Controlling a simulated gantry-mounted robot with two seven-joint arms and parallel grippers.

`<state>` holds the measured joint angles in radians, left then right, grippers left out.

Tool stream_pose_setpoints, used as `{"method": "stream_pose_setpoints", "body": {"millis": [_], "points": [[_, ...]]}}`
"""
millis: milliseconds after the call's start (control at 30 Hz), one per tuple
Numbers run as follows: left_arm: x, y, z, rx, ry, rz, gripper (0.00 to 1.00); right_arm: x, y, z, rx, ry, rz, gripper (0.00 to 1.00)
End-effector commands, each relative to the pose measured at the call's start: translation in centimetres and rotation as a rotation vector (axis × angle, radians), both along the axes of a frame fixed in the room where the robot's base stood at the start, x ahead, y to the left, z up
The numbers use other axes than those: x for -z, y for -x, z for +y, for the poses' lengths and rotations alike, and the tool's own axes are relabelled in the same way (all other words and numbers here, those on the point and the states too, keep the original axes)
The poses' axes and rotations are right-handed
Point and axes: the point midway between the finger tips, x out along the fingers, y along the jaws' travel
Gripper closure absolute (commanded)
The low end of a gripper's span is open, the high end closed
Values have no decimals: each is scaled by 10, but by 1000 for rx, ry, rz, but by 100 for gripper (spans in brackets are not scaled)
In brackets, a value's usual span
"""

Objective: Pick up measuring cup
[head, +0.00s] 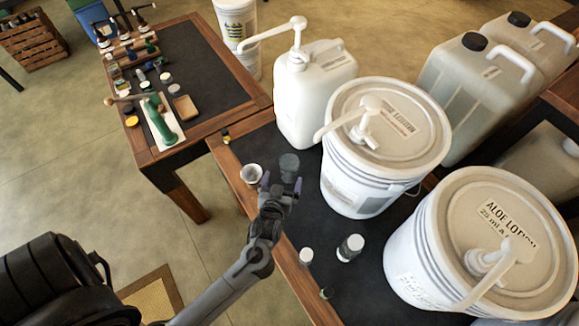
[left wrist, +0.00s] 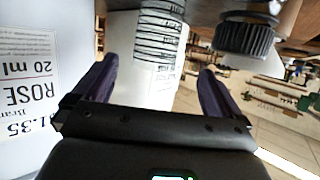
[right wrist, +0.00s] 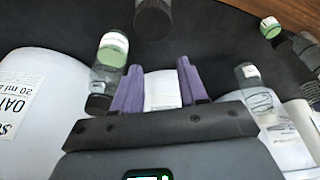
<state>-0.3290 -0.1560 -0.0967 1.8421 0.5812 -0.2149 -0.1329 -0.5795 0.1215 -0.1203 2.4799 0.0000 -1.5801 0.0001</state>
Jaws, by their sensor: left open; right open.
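A small greyish measuring cup (head: 289,163) stands on the dark table top, in front of the white jug. My left gripper (head: 281,183) is open, with its purple fingertips close to the cup. In the left wrist view the cup's dark graduation marks (left wrist: 161,42) show ahead, between the spread fingers of the left gripper (left wrist: 155,85). I cannot tell whether the fingers touch the cup. My right gripper (right wrist: 160,85) is open in the right wrist view, and it does not show in the head view.
A white jar (head: 251,173) is left of the cup. A white jug with a pump (head: 312,95) and a pump bucket (head: 385,130) stand close behind and right.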

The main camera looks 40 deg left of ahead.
Motion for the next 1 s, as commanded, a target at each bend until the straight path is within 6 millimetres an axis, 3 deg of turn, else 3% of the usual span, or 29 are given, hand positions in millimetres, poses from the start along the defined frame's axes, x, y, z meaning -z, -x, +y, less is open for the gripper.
{"method": "stream_pose_setpoints", "body": {"millis": [167,467,700,1000], "points": [[7,-20,10,1,0,-1,1,2,0,-3,-3,8,0,57],[14,-35,17,1,0,0,1,2,0,-1,0,3,0,57],[24,-62,28,1,1,-1,1,3,0,0,2,-3,1,57],[29,-71,33,1,2,0,1,3,0,1,4,-7,1,57]]}}
